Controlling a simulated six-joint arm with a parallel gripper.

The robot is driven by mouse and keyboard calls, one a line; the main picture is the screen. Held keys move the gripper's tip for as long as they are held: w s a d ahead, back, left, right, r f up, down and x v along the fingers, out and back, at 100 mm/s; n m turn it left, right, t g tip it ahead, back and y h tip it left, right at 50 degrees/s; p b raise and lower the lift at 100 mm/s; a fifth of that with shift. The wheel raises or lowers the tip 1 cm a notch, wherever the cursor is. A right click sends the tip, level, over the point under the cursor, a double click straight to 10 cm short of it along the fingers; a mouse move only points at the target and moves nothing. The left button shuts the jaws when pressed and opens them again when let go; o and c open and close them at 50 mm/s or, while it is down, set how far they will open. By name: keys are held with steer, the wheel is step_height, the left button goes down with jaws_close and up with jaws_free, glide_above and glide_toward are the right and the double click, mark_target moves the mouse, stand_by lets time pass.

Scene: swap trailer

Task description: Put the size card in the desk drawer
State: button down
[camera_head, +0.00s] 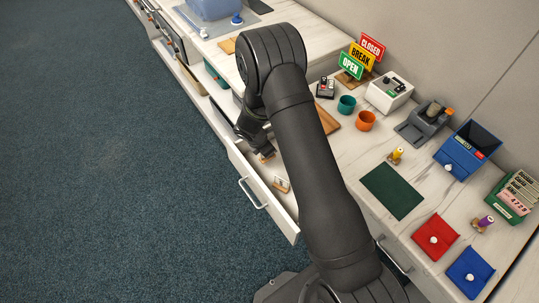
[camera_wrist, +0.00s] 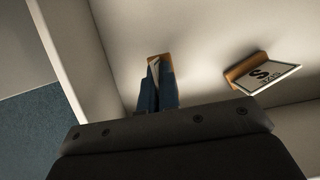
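The desk drawer (camera_head: 287,223) is pulled open in the head view; its pale wall (camera_wrist: 75,55) and floor show in the wrist view. My gripper (camera_wrist: 158,72) is low inside the drawer, its blue fingers close together around a white card (camera_wrist: 154,66) with a wooden base, seen edge-on. That card's face cannot be read. In the head view my gripper (camera_head: 264,153) is partly hidden by my arm. A second card (camera_wrist: 270,85), lettered "S" and "SIZE" on a wooden base, lies apart to the right in the drawer; it also shows in the head view (camera_head: 281,184).
The worktop holds a green mat (camera_head: 392,190), red pouch (camera_head: 435,237), blue pouch (camera_head: 470,273), teal cup (camera_head: 346,105), orange cup (camera_head: 366,121) and a blue terminal (camera_head: 467,150). Signs (camera_head: 362,57) stand at the back. The floor (camera_head: 90,160) left of the drawer is clear.

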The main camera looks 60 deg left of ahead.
steer(key=shift+f, duration=1.4)
steer(key=shift+f, duration=0.15)
steer(key=c, duration=1.7)
jaws_free()
steer(key=v, duration=1.2)
